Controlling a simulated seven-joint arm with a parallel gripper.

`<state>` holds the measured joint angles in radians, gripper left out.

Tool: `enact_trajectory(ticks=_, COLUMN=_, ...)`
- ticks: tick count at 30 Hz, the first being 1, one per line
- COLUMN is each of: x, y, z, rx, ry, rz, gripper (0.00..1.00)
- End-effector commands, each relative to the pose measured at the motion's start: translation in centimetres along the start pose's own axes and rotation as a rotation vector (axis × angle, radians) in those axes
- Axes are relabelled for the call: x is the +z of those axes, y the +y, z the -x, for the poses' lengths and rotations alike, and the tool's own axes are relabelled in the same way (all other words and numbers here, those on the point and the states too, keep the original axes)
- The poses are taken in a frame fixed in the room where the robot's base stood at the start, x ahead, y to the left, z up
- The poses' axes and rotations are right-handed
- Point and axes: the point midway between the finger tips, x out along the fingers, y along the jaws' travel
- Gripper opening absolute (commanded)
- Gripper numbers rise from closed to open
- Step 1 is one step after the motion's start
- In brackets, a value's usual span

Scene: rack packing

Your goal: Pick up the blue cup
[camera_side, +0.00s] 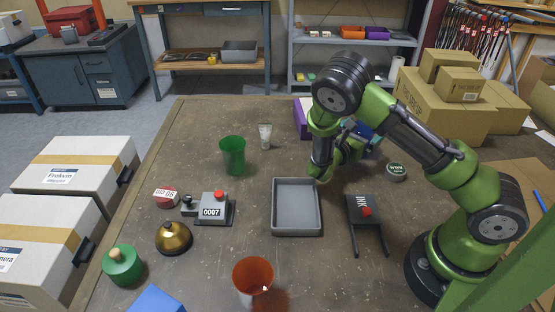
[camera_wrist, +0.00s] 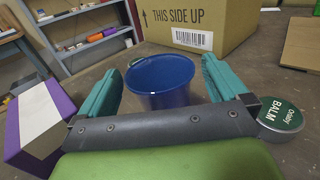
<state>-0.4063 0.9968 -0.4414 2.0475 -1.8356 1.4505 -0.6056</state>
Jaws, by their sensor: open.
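The blue cup (camera_wrist: 162,84) stands upright on the table in the wrist view, its open rim facing up. It sits between the two teal fingers of my gripper (camera_wrist: 161,80), which are apart on either side of it. In the side view the blue cup (camera_side: 365,131) is mostly hidden behind my gripper and arm. My gripper (camera_side: 366,143) is low over the table there, near the back right. I cannot tell whether the fingers touch the cup.
A purple and white box (camera_wrist: 38,125) is left of my gripper and a balm tin (camera_wrist: 281,117) is right. A cardboard box (camera_wrist: 205,27) stands behind the cup. A grey tray (camera_side: 297,234), green cup (camera_side: 233,156) and orange cup (camera_side: 253,279) stand elsewhere on the table.

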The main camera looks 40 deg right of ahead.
Motion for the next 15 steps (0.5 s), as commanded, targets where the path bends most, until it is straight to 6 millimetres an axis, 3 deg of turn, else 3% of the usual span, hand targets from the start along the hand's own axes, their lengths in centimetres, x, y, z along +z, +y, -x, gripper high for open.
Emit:
enact_trajectory(ticks=6, x=-0.1, y=-0.1, z=-2.7, rx=-0.002, ry=0.000, rz=0.000, gripper=1.00)
enact_trajectory(ticks=14, x=0.0, y=0.0, z=-2.8, rx=0.001, ry=0.000, rz=0.000, gripper=1.00)
enact_trajectory(ticks=15, x=0.0, y=0.0, z=-2.8, rx=0.001, ry=0.000, rz=0.000, gripper=0.94)
